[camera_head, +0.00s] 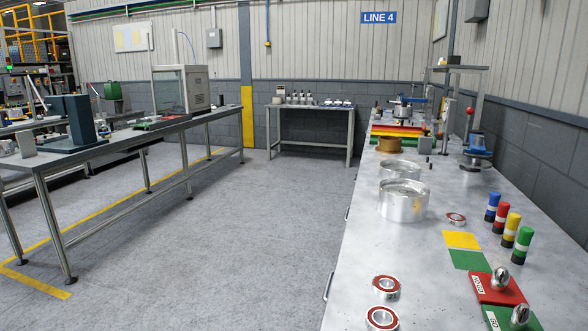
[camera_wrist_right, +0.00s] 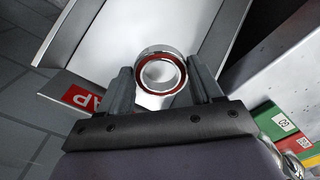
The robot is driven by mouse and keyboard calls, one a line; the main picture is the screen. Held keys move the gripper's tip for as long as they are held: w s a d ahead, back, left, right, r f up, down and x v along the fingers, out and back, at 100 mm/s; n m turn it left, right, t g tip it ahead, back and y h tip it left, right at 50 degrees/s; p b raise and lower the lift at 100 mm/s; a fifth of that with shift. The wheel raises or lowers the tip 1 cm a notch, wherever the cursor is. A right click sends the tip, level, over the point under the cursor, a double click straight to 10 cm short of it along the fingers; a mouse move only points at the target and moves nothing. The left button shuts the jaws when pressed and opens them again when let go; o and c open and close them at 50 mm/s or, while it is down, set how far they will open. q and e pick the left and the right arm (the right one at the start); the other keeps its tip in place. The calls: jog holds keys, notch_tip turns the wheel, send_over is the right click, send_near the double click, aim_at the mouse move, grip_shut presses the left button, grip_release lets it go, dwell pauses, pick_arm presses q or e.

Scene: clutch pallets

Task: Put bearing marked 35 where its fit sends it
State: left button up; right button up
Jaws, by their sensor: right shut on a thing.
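In the right wrist view my right gripper (camera_wrist_right: 162,82) is shut on a bearing (camera_wrist_right: 160,53) with a bright metal outer ring and a red seal. Any number on it cannot be read. Behind it is a pale grey container or chute (camera_wrist_right: 218,62) with a dark edge and a red label (camera_wrist_right: 80,97) ending in "AP", partly hidden. I cannot tell how high the bearing is above it. In the head view, red-sealed bearings lie on the right bench: one near the front edge (camera_head: 386,286), one below it (camera_head: 382,318) and one farther back (camera_head: 456,219). Neither gripper shows there.
The bench (camera_head: 385,250) also holds large metal rings (camera_head: 403,200), yellow (camera_head: 461,240) and green (camera_head: 469,260) mats, several coloured marker bottles (camera_head: 509,230), and metal plugs on a red block (camera_head: 496,288) and a green block (camera_head: 510,319). Floor lies clear left of it.

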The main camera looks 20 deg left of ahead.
jog(key=o, duration=1.4)
jog(key=shift+r, duration=0.1)
jog(key=shift+c, duration=0.2)
notch_tip(320, 180, up, 7)
jog(key=shift+b, duration=0.4)
